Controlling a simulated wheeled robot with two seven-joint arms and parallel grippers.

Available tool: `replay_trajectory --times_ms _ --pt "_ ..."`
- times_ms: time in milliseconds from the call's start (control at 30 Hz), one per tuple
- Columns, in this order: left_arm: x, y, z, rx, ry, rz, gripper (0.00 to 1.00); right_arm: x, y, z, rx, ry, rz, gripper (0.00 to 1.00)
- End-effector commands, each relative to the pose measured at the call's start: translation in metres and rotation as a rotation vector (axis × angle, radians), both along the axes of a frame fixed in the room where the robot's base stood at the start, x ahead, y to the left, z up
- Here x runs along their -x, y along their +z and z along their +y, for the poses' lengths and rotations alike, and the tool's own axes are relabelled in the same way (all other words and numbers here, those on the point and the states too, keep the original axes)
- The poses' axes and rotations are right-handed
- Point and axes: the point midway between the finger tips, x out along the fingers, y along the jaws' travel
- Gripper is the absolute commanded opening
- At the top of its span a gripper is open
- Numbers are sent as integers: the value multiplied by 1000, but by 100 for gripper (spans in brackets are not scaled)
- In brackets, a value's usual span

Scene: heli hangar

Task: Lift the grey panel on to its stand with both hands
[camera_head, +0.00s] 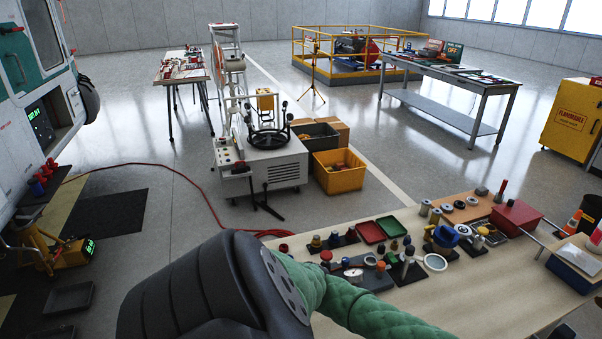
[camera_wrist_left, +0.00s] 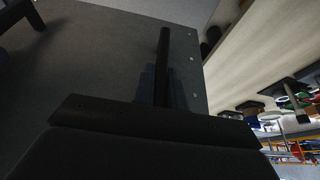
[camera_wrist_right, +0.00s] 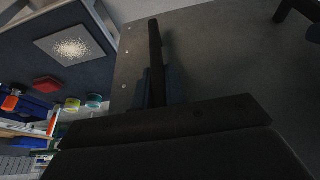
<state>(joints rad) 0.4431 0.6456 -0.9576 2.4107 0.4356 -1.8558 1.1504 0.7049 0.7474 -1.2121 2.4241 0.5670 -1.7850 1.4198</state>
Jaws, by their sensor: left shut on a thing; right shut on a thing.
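The grey panel (camera_wrist_left: 105,60) fills much of the left wrist view, with small pale dots along its edge. My left gripper (camera_wrist_left: 161,88) is shut on a dark bar-shaped handle (camera_wrist_left: 164,45) against the panel. The right wrist view shows the panel (camera_wrist_right: 220,60) from its other side. There my right gripper (camera_wrist_right: 156,88) is shut on a similar dark handle (camera_wrist_right: 155,45). The fingertips are dark and partly hidden by the gripper bodies. The head view shows neither gripper nor the panel. I cannot make out the panel's stand in any view.
A wooden workbench (camera_head: 470,300) crowded with small parts lies ahead, behind a green-sleeved arm of mine. A yellow bin (camera_head: 338,178) and a grey wheeled machine (camera_head: 270,165) stand on the floor beyond. A red hose (camera_head: 190,172) crosses the floor at left.

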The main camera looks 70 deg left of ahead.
Motion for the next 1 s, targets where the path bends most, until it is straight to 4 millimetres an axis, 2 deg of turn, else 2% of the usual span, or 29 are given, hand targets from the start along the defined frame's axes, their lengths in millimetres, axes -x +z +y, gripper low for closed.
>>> replay_trajectory --times_ms 600,1000 --pt "-4 0 1 -2 3 0 0 -4 -1 -2 4 -4 1 0" --pt "-15 0 1 -3 3 -1 0 -15 -1 -2 4 -4 1 0"
